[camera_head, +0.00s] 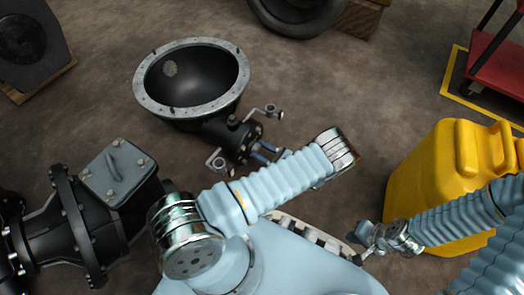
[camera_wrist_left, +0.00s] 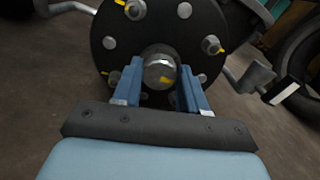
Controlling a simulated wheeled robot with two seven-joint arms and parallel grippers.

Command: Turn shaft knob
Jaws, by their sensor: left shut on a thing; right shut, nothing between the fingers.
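The shaft knob (camera_wrist_left: 159,72) is a round silver metal end at the centre of a black flange (camera_wrist_left: 110,45) with several bolts. In the left wrist view my left gripper (camera_wrist_left: 158,82) has its two blue fingers on either side of the knob, shut on it. In the head view my left gripper (camera_head: 265,152) reaches the black valve body (camera_head: 232,138), and the knob itself is hidden there. My right gripper (camera_head: 364,238) is shut and empty, low at the right, beside the yellow canister.
A black bowl-shaped housing with a grey rim (camera_head: 150,102) adjoins the valve body. Bent metal handles (camera_head: 268,110) stick out beside the flange. A black pipe with a grey cover plate (camera_head: 118,172) lies left. A yellow canister (camera_head: 440,170) stands right. Brown floor lies between.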

